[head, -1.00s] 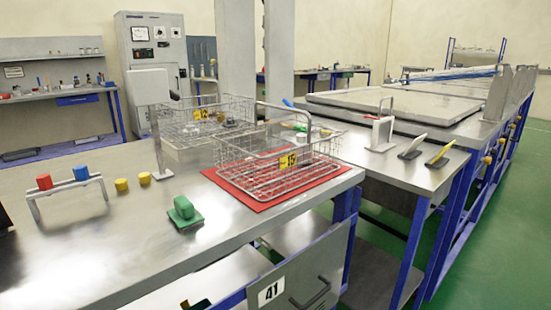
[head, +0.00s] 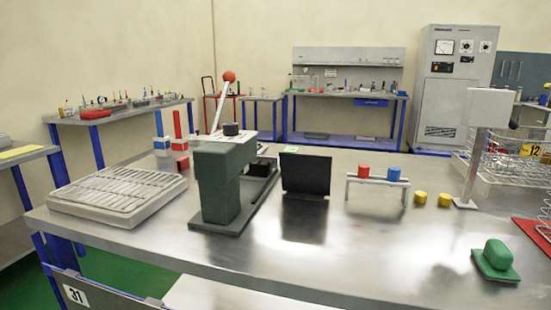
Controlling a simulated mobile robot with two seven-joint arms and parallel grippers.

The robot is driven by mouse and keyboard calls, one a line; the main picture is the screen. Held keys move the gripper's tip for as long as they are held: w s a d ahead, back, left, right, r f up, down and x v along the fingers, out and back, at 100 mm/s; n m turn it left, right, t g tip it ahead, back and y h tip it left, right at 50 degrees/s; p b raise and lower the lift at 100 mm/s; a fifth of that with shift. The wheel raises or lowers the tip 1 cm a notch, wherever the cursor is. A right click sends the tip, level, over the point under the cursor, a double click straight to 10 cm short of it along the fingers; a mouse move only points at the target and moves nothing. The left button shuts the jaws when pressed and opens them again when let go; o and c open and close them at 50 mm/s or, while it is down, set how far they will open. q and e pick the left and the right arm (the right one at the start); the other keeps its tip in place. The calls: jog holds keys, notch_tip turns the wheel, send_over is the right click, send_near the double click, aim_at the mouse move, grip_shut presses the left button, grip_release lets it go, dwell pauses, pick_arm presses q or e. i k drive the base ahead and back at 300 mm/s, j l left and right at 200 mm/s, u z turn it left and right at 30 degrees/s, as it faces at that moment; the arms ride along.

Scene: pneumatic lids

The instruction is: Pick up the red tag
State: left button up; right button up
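No thing in the head view is clearly a red tag; several red things show. A small red cylinder (head: 363,171) sits beside a blue one (head: 394,174) on a low metal stand (head: 376,183) on the steel table. Two upright pieces, one with a red post (head: 177,124) and one with a blue post (head: 159,124), stand at the table's back left. Neither of my grippers is in view.
A green lever press (head: 222,185) with a red ball knob, a black panel (head: 305,172) and a slotted grey tray (head: 118,195) stand on the table (head: 350,245). Yellow pieces (head: 420,197), a green block (head: 496,257) and a wire basket (head: 505,160) are right. The front middle is bare.

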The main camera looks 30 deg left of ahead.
aim_at(183, 164)
jog(key=u, duration=1.55)
